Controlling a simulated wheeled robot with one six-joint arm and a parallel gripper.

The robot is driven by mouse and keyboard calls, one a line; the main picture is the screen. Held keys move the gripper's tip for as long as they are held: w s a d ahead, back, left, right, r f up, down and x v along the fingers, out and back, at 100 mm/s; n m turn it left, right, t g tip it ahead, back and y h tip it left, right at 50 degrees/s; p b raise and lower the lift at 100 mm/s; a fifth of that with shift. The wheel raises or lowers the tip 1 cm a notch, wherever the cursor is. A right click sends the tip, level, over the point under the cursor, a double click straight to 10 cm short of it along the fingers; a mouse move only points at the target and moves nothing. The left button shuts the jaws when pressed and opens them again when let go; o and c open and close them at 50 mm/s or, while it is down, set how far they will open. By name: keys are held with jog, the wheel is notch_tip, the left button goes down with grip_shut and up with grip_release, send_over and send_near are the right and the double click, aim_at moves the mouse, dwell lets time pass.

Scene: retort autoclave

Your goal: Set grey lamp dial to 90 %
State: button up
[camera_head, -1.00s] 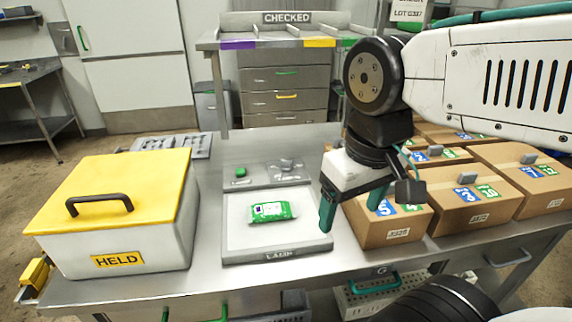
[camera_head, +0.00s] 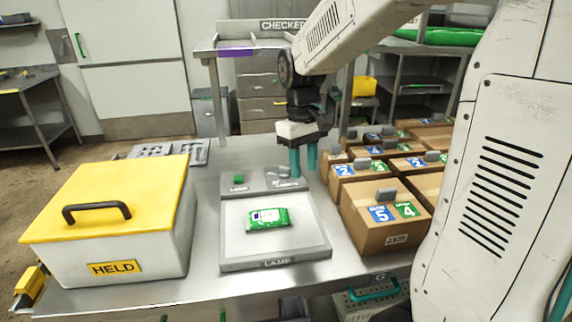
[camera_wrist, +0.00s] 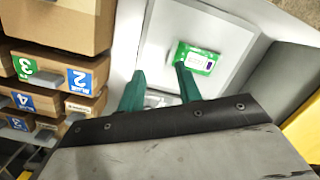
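The lamp (camera_head: 275,262) is a flat light panel with a pale top, and a green and white pouch (camera_head: 268,219) lies on it. Behind it is a grey control strip (camera_head: 255,186) with a green button (camera_head: 239,179) on the left and the grey dial (camera_head: 284,171) on the right. The dial's setting is too small to read. My gripper (camera_head: 303,168) points down at the right end of the strip, beside the dial, with its teal fingers apart and nothing between them. In the wrist view my gripper (camera_wrist: 159,72) also shows open, partly hiding the strip.
Several cardboard boxes (camera_head: 385,237) with numbered labels stand close to the right of the lamp. A white HELD box (camera_head: 110,270) with a yellow lid stands at the left. A CHECKED rack (camera_head: 225,45) is behind. Bare steel lies between the HELD box and the lamp.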

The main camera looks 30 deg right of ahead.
jog(key=w+d+f+n, duration=0.3)
jog(key=w+f, duration=0.1)
jog(key=w, duration=0.7)
jog(key=n+t, duration=0.1)
jog(key=n, duration=0.2)
send_over(286, 167)
jog(key=shift+s+r, duration=0.1)
jog(key=shift+r, duration=0.35)
jog(key=shift+r+n+t, duration=0.25)
jog(key=shift+n+t, duration=0.05)
jog(key=shift+f, duration=0.45)
notch_tip(286, 167, down, 7)
grip_shut()
